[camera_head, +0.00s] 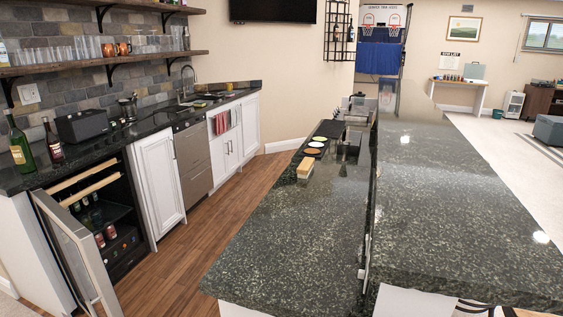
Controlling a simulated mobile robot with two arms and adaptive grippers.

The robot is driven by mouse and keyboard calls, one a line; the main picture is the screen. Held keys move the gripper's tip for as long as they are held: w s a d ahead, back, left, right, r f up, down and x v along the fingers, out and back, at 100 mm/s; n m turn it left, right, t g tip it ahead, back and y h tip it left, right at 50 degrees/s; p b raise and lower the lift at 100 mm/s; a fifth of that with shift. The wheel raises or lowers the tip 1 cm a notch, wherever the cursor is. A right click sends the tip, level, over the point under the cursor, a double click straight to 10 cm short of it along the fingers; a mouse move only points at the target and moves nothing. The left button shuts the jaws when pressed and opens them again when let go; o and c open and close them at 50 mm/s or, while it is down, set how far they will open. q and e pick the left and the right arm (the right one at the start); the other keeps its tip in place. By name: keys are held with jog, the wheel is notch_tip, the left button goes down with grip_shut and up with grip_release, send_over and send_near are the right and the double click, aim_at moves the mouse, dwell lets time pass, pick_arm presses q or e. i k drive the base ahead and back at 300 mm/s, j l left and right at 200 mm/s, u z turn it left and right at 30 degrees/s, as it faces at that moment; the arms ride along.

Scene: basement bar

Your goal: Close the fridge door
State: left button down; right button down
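The fridge (124,245) is a dark under-counter unit at the lower left, with bottles and cans on its shelves. Its door (75,250) has a pale frame and glass pane. The door stands open, swung out from the left side of the fridge toward the bottom of the picture. Its lower part is cut off by the picture edge. Neither of my grippers is in view.
A dark stone counter (60,170) with bottles runs above the fridge. White cabinets (158,183) continue to its right. A large stone bar (290,245) stands on the right. The wooden floor (190,245) between is clear.

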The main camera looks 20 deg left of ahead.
aim_at(76, 248)
jog(key=j+u, duration=0.15)
jog(key=u, duration=1.8)
